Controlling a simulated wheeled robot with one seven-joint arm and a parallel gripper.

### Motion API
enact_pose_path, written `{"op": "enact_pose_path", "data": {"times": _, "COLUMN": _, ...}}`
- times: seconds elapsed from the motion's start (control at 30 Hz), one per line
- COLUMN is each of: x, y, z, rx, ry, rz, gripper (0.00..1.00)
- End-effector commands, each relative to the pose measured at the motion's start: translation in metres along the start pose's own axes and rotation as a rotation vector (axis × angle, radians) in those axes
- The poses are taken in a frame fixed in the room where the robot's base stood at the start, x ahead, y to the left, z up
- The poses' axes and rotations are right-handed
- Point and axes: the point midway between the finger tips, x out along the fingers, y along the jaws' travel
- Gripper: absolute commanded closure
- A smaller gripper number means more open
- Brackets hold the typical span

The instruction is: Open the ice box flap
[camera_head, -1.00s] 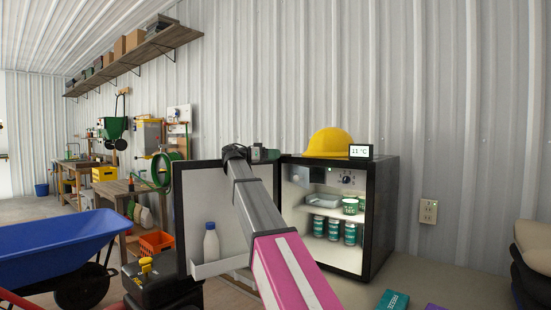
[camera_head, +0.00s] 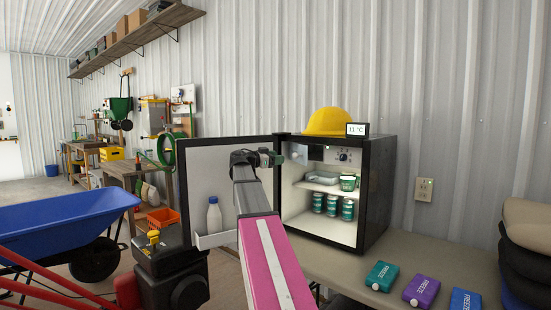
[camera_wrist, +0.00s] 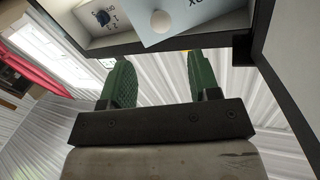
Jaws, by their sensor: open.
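The small fridge (camera_head: 376,205) stands on the table with its door (camera_head: 193,170) wide open to the left. The ice box flap (camera_head: 299,150) is the pale panel at the upper left inside it and looks shut. In the wrist view, the flap (camera_wrist: 210,17) is light blue, with a round white knob (camera_wrist: 160,22) and part of its lettering in view. My gripper (camera_head: 279,159) is at the fridge opening, between door and flap. Its two green fingers (camera_wrist: 157,75) are apart and empty, pointing toward the knob, with a gap before it.
A dial (camera_head: 343,157) is right of the flap. Shelves below hold a tray (camera_head: 322,177) and several green cans (camera_head: 332,206). A white bottle (camera_head: 214,215) stands in the door rack. A yellow helmet (camera_head: 327,121) and temperature display (camera_head: 357,129) are on top. Freeze packs (camera_head: 422,291) lie on the table.

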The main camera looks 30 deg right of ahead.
Motion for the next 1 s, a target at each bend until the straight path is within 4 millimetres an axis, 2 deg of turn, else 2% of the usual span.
{"op": "enact_pose_path", "data": {"times": 0.27, "x": 0.024, "y": 0.004, "z": 0.003, "rx": 0.015, "ry": -0.002, "rz": -0.003, "gripper": 0.44}}
{"op": "enact_pose_path", "data": {"times": 0.7, "x": 0.097, "y": 0.003, "z": 0.002, "rx": 0.014, "ry": -0.002, "rz": -0.002, "gripper": 0.44}}
{"op": "enact_pose_path", "data": {"times": 1.0, "x": 0.116, "y": 0.004, "z": 0.003, "rx": 0.014, "ry": -0.002, "rz": -0.003, "gripper": 0.44}}
